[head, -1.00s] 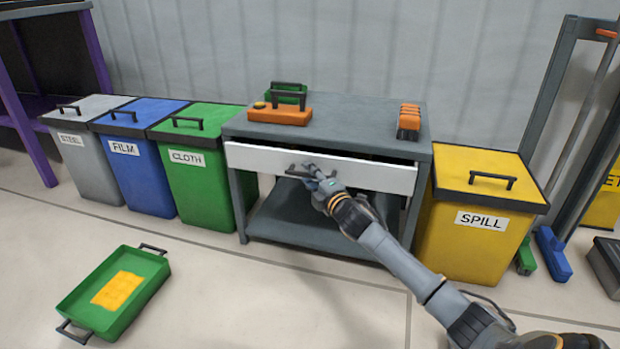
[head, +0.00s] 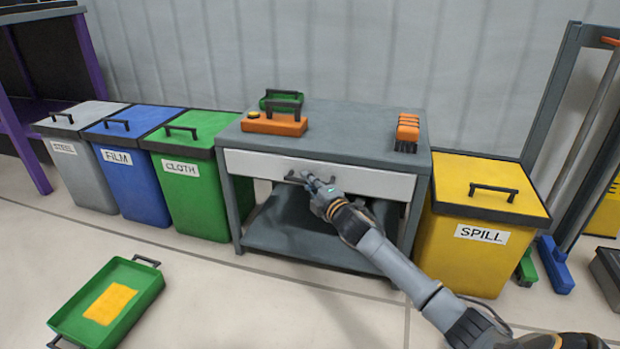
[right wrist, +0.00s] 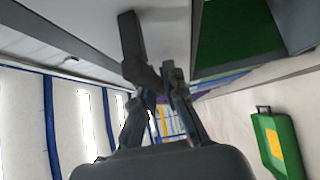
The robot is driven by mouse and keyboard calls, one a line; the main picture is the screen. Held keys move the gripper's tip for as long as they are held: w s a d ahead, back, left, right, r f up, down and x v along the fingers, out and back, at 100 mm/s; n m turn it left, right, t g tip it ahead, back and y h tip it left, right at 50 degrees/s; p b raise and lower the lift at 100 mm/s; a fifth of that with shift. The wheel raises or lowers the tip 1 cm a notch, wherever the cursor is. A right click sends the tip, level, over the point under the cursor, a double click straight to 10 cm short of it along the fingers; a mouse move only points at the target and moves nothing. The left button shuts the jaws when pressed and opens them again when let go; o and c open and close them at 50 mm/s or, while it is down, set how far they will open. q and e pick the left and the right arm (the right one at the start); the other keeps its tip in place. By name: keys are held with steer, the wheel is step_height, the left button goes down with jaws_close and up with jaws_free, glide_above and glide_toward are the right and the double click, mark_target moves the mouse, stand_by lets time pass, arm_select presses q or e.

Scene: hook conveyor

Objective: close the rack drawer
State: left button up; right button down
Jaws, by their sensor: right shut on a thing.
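The grey rack (head: 420,155) stands against the wall, with a white-fronted drawer (head: 250,165) under its top. The drawer front looks flush with the rack frame, with no visible gap above it. My right gripper (head: 312,182) is at the drawer's dark handle (head: 293,177) and is shut on it. In the right wrist view the fingers (right wrist: 158,85) close around the dark handle (right wrist: 135,50), beside the pale drawer front (right wrist: 90,25). My left gripper is not in view.
On the rack top sit an orange tool (head: 274,124), a green item behind it and an orange brush (head: 407,133). A yellow SPILL bin (head: 465,255) stands close right, a green CLOTH bin (head: 195,200) left. A green tray (head: 140,275) lies on the open floor.

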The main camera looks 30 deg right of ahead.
steer(key=shift+d, duration=0.2)
steer(key=c, duration=1.4)
jaws_free()
steer(key=shift+a, duration=0.1)
steer(key=s, duration=1.2)
steer(key=shift+a, duration=0.4)
